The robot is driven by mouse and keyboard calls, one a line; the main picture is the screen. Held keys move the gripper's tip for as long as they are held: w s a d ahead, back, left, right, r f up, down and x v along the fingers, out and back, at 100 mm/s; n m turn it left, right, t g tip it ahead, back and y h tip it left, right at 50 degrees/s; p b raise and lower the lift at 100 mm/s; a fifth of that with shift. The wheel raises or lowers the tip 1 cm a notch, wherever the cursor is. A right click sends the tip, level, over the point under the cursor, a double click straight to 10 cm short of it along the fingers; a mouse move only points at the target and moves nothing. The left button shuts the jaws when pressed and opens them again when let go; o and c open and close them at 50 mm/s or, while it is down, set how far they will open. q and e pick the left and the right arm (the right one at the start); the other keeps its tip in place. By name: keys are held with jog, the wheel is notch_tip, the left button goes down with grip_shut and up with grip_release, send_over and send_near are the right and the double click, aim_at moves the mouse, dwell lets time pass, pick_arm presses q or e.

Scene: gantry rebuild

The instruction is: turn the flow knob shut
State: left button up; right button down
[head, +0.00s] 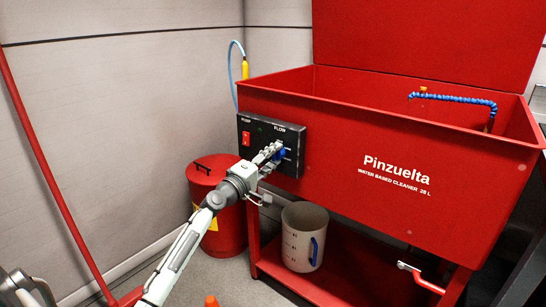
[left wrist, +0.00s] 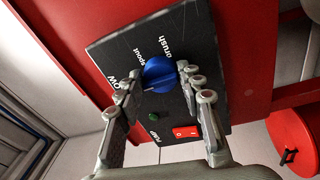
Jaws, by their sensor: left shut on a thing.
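The flow knob (left wrist: 158,74) is blue and round, with a pale pointer mark. It sits on a black control panel (head: 291,168) on the front of the red parts washer. In the left wrist view, "spout" and "brush" labels are printed beside it. My left gripper (head: 272,152) reaches the panel from the lower left in the head view. Its fingertips (left wrist: 157,72) lie on either side of the knob, shut on it. In the head view the fingers partly hide the knob (head: 280,154). The exact setting the pointer shows is hard to tell. My right gripper is not in view.
A red pump switch (head: 246,138) and a small green light (left wrist: 153,115) share the panel. A red drum (head: 203,174) stands left of the washer. A grey jug (head: 303,238) with a blue handle stands on the lower shelf. A blue segmented spout (head: 460,98) arches over the basin.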

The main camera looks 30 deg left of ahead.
pick_arm(q)
jog(key=shift+a, duration=0.1)
jog(key=o, duration=1.1)
jog(key=shift+o, duration=0.2)
jog(key=shift+f, duration=0.1)
jog(key=s+f, duration=0.1)
jog(key=s, duration=1.1)
jog(key=shift+a, duration=0.1)
